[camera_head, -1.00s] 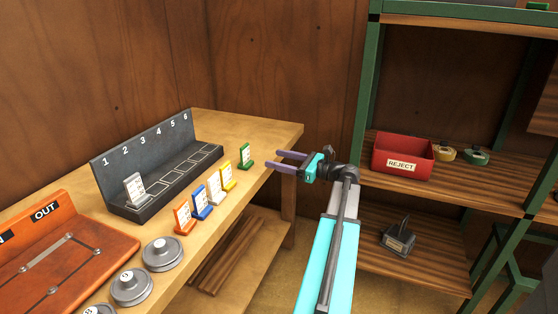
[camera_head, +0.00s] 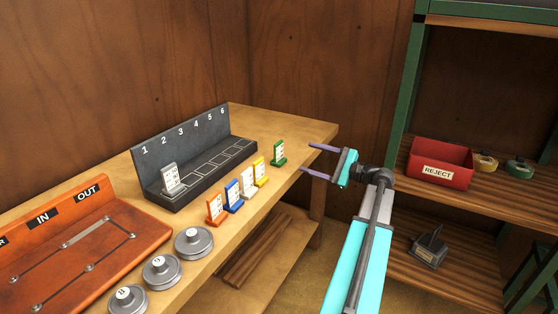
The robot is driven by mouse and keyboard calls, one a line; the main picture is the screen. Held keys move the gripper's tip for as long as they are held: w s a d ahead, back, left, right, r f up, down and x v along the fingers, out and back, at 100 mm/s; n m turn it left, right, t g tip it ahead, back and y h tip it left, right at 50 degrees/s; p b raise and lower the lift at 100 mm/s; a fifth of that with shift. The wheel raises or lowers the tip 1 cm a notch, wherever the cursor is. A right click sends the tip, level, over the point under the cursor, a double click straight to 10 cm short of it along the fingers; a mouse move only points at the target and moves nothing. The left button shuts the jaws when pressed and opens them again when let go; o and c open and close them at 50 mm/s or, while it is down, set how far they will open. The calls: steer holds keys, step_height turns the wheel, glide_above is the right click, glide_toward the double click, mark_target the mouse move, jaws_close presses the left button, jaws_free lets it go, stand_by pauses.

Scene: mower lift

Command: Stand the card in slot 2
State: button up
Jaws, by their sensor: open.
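A dark slotted rack (camera_head: 195,160) numbered 1 to 6 stands on the wooden bench. A grey card (camera_head: 171,178) stands upright in slot 1; the other slots look empty. In front of the rack stand several cards in a row: orange (camera_head: 214,209), blue (camera_head: 233,196), white (camera_head: 248,186), yellow (camera_head: 261,172) and, a little apart, green (camera_head: 279,154). The writing on the cards is too small to read. My gripper (camera_head: 312,159) is open and empty at the bench's right edge, to the right of the green card and apart from it.
An orange board (camera_head: 85,248) marked IN and OUT lies at the left, with several round grey weights (camera_head: 193,242) beside it. A red REJECT bin (camera_head: 440,162) and two tape rolls (camera_head: 519,169) sit on the shelf at right. A dark object (camera_head: 429,247) is on the lower shelf.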

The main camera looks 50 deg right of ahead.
steer(key=r+n+p, duration=0.1)
steer(key=n+p, duration=0.2)
steer(key=n, duration=0.6)
steer(key=s+r+n+p, duration=0.1)
steer(key=n+p, duration=0.2)
steer(key=n, duration=0.6)
steer(key=s+d+r+n+p, duration=0.1)
steer(key=n+p, duration=0.3)
steer(key=n, duration=0.5)
steer(key=shift+s+r, duration=0.1)
steer(key=shift+s, duration=0.05)
steer(key=shift+p+x, duration=1.3)
steer(key=shift+x, duration=3.05)
